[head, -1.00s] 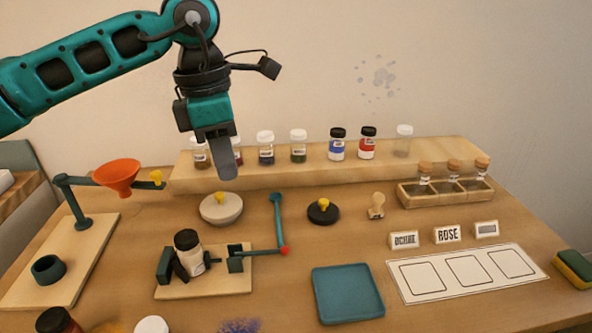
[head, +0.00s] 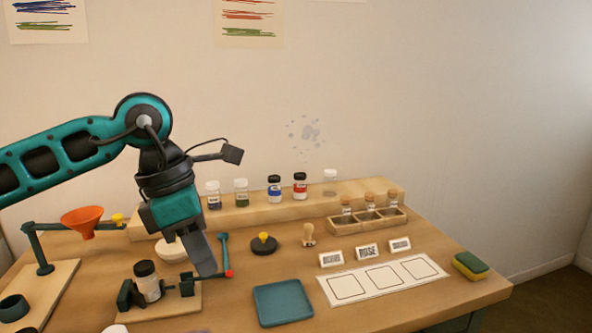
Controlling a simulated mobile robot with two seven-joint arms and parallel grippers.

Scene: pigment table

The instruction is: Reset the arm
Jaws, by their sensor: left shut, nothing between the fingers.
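My left gripper (head: 201,258) is shut and empty. It points down over the left part of the table, in front of the white bowl (head: 170,250) and just left of the teal lever with a red tip (head: 224,252). It hides part of the bowl and of the shelf's left end. My left arm comes in from the left edge. My right gripper is not in the head view.
A dark-capped jar (head: 147,281) stands in a clamp on a wooden board. An orange funnel (head: 82,221) is on a stand at left. Several jars line the raised shelf (head: 259,215). A blue tray (head: 283,303) and white card (head: 383,279) lie in front.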

